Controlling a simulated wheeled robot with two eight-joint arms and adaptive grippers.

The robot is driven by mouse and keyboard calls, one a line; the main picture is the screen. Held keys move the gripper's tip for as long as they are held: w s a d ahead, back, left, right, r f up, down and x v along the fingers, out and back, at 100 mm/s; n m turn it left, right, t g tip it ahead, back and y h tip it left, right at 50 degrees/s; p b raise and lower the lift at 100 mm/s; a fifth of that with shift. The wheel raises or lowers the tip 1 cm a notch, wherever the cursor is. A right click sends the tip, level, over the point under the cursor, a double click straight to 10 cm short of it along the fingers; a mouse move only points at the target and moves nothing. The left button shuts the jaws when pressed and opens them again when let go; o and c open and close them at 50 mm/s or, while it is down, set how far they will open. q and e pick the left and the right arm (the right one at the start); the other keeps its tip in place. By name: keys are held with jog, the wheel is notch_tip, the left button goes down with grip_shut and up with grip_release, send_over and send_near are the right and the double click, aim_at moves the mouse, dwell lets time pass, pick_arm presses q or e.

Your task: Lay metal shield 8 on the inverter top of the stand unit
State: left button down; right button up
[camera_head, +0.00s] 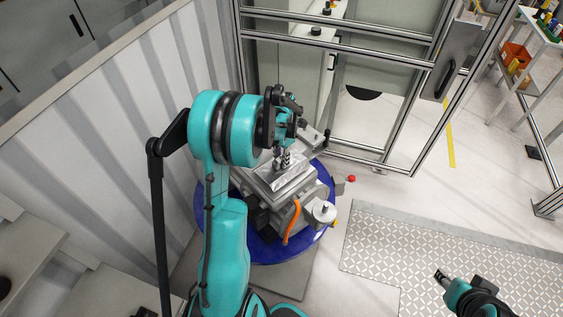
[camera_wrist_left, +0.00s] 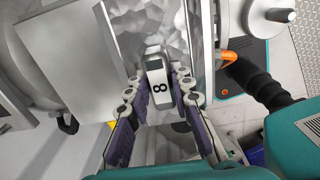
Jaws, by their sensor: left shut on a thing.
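Metal shield 8 is a shiny plate with a raised tab (camera_wrist_left: 158,80) marked 8, between my left fingers in the left wrist view. In the head view the shield (camera_head: 296,178) lies along the top of the grey stand unit (camera_head: 262,186). My left gripper (camera_head: 283,160) is above it, pointing down, shut on the tab; it also shows in the left wrist view (camera_wrist_left: 160,92). I cannot tell whether the shield touches the inverter top or hovers just above. My right gripper (camera_head: 441,276) is at the lower right, away from the unit; its finger opening is unclear.
The stand unit sits on a round blue base (camera_head: 285,250). An orange-ended cable (camera_head: 292,222) and a round grey knob (camera_head: 324,211) are at its near right side. A ribbed wall (camera_head: 110,130) is to the left, a metal frame (camera_head: 390,165) behind. The patterned floor mat (camera_head: 440,245) is clear.

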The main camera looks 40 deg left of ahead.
pick_arm(q)
jog(key=shift+w+f, duration=0.1)
jog(key=shift+f, duration=0.65)
jog(key=c, duration=1.3)
grip_release()
jog(key=shift+f, duration=0.1)
jog(key=shift+c, duration=0.2)
